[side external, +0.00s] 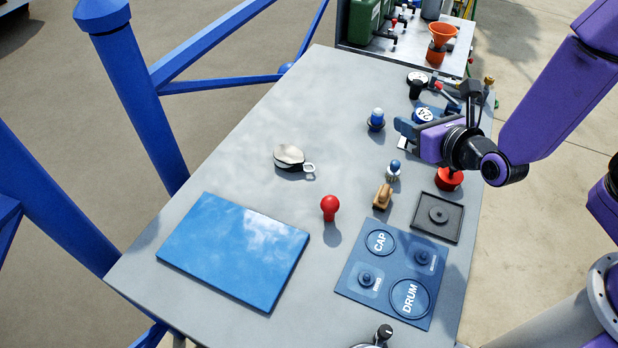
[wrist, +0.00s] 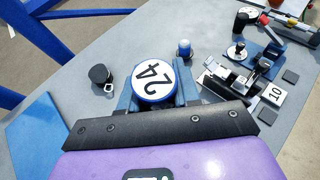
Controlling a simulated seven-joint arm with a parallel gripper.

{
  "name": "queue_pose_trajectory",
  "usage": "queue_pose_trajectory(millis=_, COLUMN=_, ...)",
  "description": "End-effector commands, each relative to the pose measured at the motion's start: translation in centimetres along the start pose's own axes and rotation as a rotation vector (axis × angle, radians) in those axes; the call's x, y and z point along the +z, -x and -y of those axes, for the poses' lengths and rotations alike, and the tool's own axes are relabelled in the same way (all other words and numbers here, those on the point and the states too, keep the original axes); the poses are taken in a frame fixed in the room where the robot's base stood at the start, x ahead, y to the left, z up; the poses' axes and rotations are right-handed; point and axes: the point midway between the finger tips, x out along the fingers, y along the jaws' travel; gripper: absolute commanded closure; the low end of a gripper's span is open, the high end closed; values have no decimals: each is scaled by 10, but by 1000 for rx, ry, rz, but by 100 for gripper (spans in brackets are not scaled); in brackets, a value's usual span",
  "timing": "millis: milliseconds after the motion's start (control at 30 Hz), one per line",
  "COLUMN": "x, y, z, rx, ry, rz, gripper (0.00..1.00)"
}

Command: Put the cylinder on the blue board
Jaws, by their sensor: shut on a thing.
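The cylinder (wrist: 153,79) is blue with a white round top marked 24. My gripper (wrist: 155,93) is shut on it, with one finger on each side. In the side view my gripper (side external: 418,124) is over the far right part of the table, and the white top of the cylinder (side external: 424,114) shows between the fingers. The cylinder's lower part is hidden, so I cannot tell its height above the table. The flat blue board (side external: 232,250) lies empty at the near left of the table, well away from my gripper. Part of the board (wrist: 34,138) shows at the wrist view's left.
A black and white pulley (side external: 289,157) and a red knob (side external: 330,206) stand between my gripper and the board. A blue-and-white knob (side external: 376,120) is close to my gripper. A dark blue CAP/DRUM panel (side external: 345,292) and a black tray (side external: 419,229) lie at the near right.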

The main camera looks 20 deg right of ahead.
Motion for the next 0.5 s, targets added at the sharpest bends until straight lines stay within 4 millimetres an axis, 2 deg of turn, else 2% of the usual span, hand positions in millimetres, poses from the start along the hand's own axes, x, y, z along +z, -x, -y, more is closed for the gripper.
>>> queue_pose_trajectory(millis=133, x=0, y=-1, z=-14, rx=27, ry=10, rz=-1, gripper=100)
queue_pose_trajectory(millis=233, x=-1, y=-1, z=-41, rx=81, ry=28, rz=-4, gripper=100)
queue_pose_trajectory(millis=367, x=-5, y=5, z=-95, rx=190, ry=69, rz=-9, gripper=100)
queue_pose_trajectory(millis=500, x=-9, y=22, z=-158, rx=324, ry=123, rz=-7, gripper=100)
